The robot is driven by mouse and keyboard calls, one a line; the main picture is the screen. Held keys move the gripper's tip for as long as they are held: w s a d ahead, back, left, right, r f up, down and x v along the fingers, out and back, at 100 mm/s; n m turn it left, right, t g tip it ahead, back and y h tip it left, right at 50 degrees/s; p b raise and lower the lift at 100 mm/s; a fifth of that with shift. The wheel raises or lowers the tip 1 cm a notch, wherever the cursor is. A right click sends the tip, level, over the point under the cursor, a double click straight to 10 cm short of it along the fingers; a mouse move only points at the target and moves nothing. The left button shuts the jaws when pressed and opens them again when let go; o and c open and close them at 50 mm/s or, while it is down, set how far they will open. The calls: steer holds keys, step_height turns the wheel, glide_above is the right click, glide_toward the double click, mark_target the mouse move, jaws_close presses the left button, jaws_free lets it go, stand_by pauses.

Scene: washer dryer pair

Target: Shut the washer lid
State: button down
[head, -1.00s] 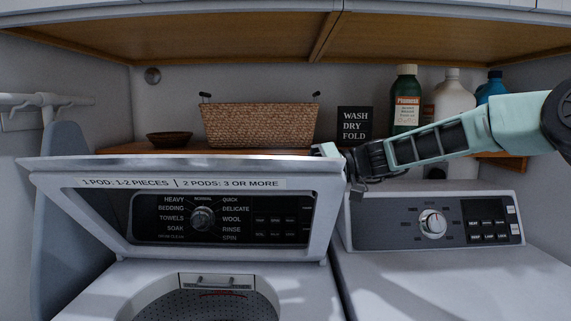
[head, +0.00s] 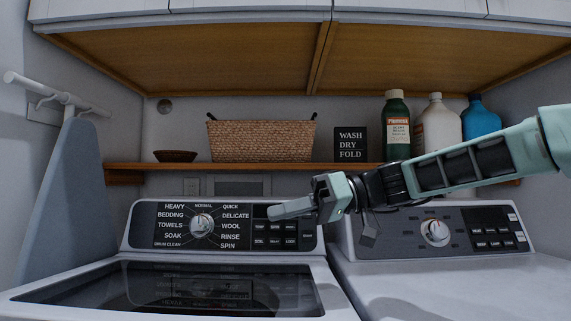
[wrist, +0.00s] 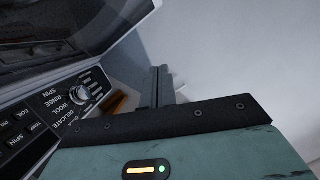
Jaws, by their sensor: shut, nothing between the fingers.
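The white washer lid (head: 100,284) with its dark glass window lies down flat over the washer top in the head view. The tub opening is hidden beneath it, and the lid's front edge is out of the picture. The glass reflects the control panel (head: 150,212), which stands upright behind the lid. My gripper (head: 275,212) is above the lid's rear right part, in front of the panel's right end, fingers shut and pointing left. The wrist view shows the fingers (wrist: 160,86) with nothing held, the panel (wrist: 40,122) and dark glass (wrist: 60,25) at left.
A dryer (head: 440,280) stands to the right of the washer, under my arm. A shelf (head: 140,167) behind holds a basket (head: 262,141), a bowl (head: 176,156), a sign (head: 350,144) and bottles (head: 438,125). An ironing board (head: 68,200) leans at left. Cabinets hang overhead.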

mark_target(284, 314)
steer(key=s+f+b, duration=0.1)
steer(key=f+b, duration=0.2)
steer(key=b, duration=0.1)
steer(key=s+f+n+b, duration=0.1)
steer(key=f+b, duration=0.2)
steer(key=b, duration=0.2)
steer(key=s+f+n+t+b, duration=0.1)
steer(key=f+b, duration=0.2)
steer(key=b, duration=0.2)
steer(key=shift+s+f, duration=0.2)
steer(key=shift+s, duration=0.2)
steer(key=f+b, duration=0.1)
steer(key=b, duration=0.1)
steer(key=f+n+b, duration=0.1)
steer(key=b, duration=0.1)
steer(key=shift+s+f, duration=0.2)
steer(key=shift+s, duration=0.2)
steer(key=shift+r+p, duration=0.3)
steer(key=shift+r, duration=0.35)
step_height(284, 314, up, 3)
steer(key=p, duration=0.2)
steer(key=shift+r+p, duration=0.15)
steer(key=shift+p, duration=0.15)
steer(key=v, duration=1)
steer(key=shift+s+f+p, duration=0.25)
steer(key=shift+f+p, duration=0.05)
steer(key=shift+p, duration=0.05)
